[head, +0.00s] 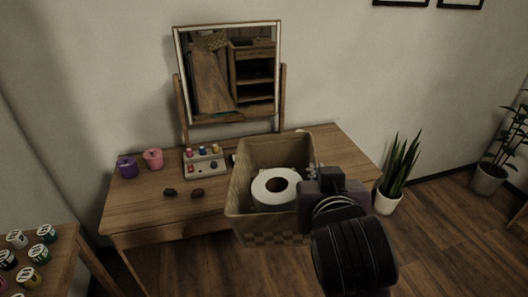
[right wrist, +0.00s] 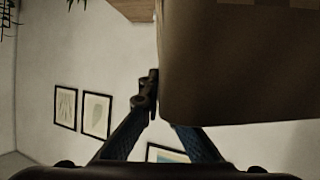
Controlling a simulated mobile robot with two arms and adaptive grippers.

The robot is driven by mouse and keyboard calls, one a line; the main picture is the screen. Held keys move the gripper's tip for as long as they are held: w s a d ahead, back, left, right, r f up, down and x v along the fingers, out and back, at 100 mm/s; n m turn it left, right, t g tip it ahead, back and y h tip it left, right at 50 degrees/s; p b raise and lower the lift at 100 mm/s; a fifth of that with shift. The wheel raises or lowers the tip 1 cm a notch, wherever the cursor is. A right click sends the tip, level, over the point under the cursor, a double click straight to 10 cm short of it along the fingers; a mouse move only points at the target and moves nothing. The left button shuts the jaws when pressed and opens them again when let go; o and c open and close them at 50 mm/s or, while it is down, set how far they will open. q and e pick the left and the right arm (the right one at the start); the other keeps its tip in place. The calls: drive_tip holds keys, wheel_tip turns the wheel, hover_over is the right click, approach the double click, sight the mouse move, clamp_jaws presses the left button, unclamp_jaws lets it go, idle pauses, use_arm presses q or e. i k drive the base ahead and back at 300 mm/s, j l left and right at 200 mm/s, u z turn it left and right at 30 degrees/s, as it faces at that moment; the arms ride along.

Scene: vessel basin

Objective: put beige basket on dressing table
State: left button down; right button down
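The beige basket (head: 247,190) has a checkered lower band and holds a white toilet roll (head: 276,188). It covers part of the front edge of the wooden dressing table (head: 140,205) in the head view; I cannot tell whether it touches the table. My right gripper (head: 312,183) is at the basket's right side. In the right wrist view, the gripper (right wrist: 165,110) has one finger along the edge of the basket (right wrist: 235,65) and the other partly hidden behind it, so it appears shut on the wall. My left gripper is not in view.
A mirror (head: 229,75) stands at the table's back. Purple (head: 127,167) and pink (head: 153,159) pots, a bottle rack (head: 204,163) and small dark items (head: 197,193) are on its left. A side table (head: 40,262) holds several jars. A plant (head: 397,175) stands right.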

sight(345, 167)
drive_tip(key=i+j, duration=0.2)
drive_tip(key=i, duration=0.3)
drive_tip(key=i+j, duration=0.15)
drive_tip(key=i, duration=0.3)
drive_tip(key=i+j+z, duration=0.1)
drive_tip(key=i, duration=0.4)
drive_tip(key=j, duration=0.1)
